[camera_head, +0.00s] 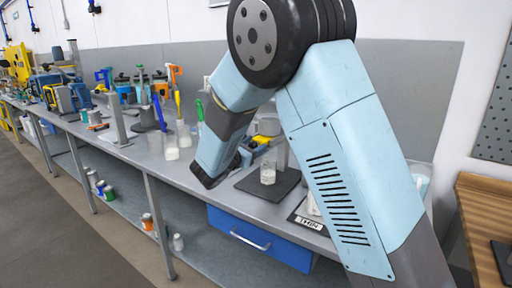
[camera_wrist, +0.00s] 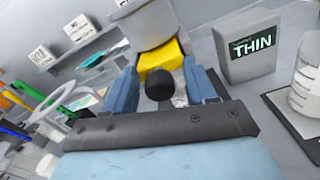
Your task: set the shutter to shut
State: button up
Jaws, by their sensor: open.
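In the wrist view, my gripper (camera_wrist: 161,76) is open, with one blue finger on each side of a round black knob (camera_wrist: 160,86). The knob sits in front of a yellow block (camera_wrist: 162,55) under a grey cylindrical body (camera_wrist: 147,22); these look like the shutter and its housing. I cannot tell whether the fingers touch the knob or how the shutter is set. In the head view, a small yellow part (camera_head: 260,140) shows just right of my wrist, on the bench. My arm hides most of my gripper and the housing there.
A grey box labelled THIN (camera_wrist: 249,48) stands right of the housing, near a clear cup (camera_wrist: 306,80) on a dark plate. The cup (camera_head: 268,173) also shows in the head view. Colored-handled tools (camera_wrist: 25,112) stand left. A blue drawer (camera_head: 262,240) hangs under the bench.

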jog(key=shift+s, duration=0.1)
jog(key=shift+s+a, duration=0.25)
jog(key=shift+a, duration=0.05)
jog(key=v, duration=1.3)
jog(key=shift+d+f, duration=0.1)
